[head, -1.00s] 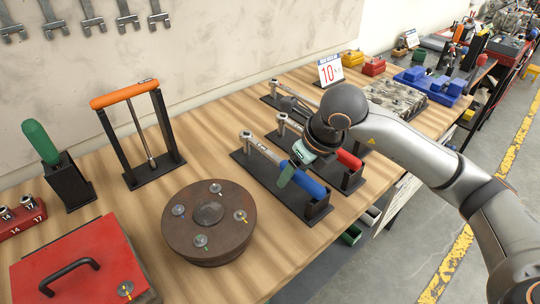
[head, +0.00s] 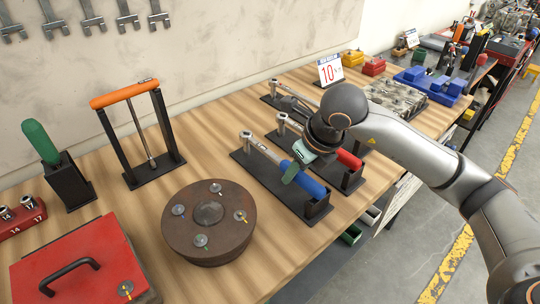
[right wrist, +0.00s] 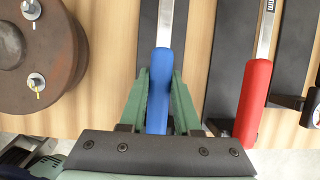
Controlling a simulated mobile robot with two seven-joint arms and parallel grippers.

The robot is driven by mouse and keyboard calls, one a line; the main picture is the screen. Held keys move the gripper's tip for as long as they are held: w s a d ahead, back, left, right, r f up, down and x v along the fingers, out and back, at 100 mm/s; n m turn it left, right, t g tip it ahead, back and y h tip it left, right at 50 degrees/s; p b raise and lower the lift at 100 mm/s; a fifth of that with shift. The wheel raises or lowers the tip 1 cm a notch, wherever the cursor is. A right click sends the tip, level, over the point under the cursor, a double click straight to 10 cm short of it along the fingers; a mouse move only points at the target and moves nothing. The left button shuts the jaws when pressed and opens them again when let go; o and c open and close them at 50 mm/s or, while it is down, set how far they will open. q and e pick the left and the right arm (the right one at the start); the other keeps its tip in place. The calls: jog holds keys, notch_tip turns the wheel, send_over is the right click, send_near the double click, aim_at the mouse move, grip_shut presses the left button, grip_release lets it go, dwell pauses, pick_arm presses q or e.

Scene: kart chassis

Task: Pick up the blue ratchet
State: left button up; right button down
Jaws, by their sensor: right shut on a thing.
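The blue ratchet (head: 268,153) has a blue handle and a silver shaft and lies along its black stand (head: 264,180) on the wooden table. My right gripper (head: 291,172) is at the blue handle from above, its green fingers on either side. In the right wrist view the fingers (right wrist: 160,95) are shut on the blue handle (right wrist: 159,78). The ratchet still lies in line with its stand; I cannot tell whether it is lifted. My left gripper is not in view.
A red-handled ratchet (head: 348,159) lies on a stand just right of the blue one. A round brown hub (head: 209,212) is at the left. A tall rack with an orange-handled tool (head: 124,94) and a red case (head: 75,262) are farther left.

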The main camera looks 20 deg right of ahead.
jog(key=shift+r, duration=0.15)
dwell(0.8)
jog(key=shift+w+r, duration=0.1)
jog(key=shift+r, duration=0.4)
notch_tip(320, 180, up, 3)
jog(key=shift+f, duration=0.2)
jog(key=s+r, duration=0.9)
jog(key=s, duration=0.5)
jog(key=shift+a+r, duration=0.15)
jog(key=shift+a, duration=0.2)
